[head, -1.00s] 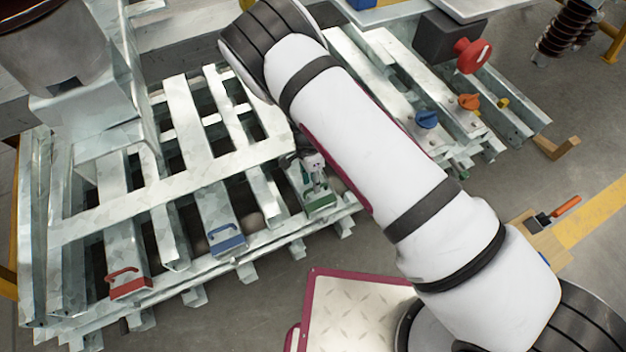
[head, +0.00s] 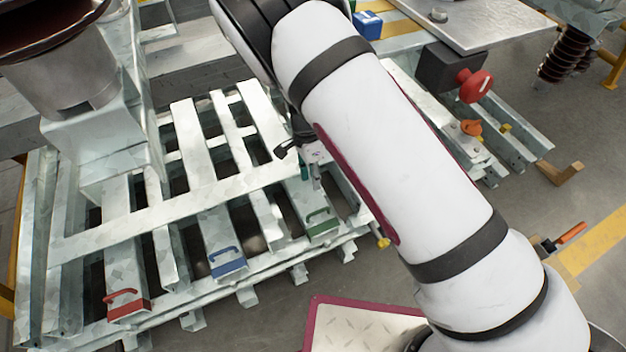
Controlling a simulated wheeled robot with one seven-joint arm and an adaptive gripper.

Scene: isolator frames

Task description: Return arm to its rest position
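My white arm crosses the head view from lower right to upper middle. My gripper (head: 311,170) shows only in part beside the arm, above the galvanized frame (head: 165,212). Its fingertips are small and partly hidden, so I cannot tell whether it is open or shut. A green block with a handle (head: 322,222) sits at the end of a frame bar, just below the gripper in the picture, and seems apart from it. A blue block with a handle (head: 227,262) and a red block with a handle (head: 128,306) sit on bars further left.
A grey post with a large cylinder (head: 75,80) stands at upper left. A red knob (head: 475,86) and an orange knob (head: 471,128) sit on the right frame. A ribbed insulator (head: 570,52) stands at upper right. An orange-handled tool (head: 571,233) lies at right. Open floor shows between.

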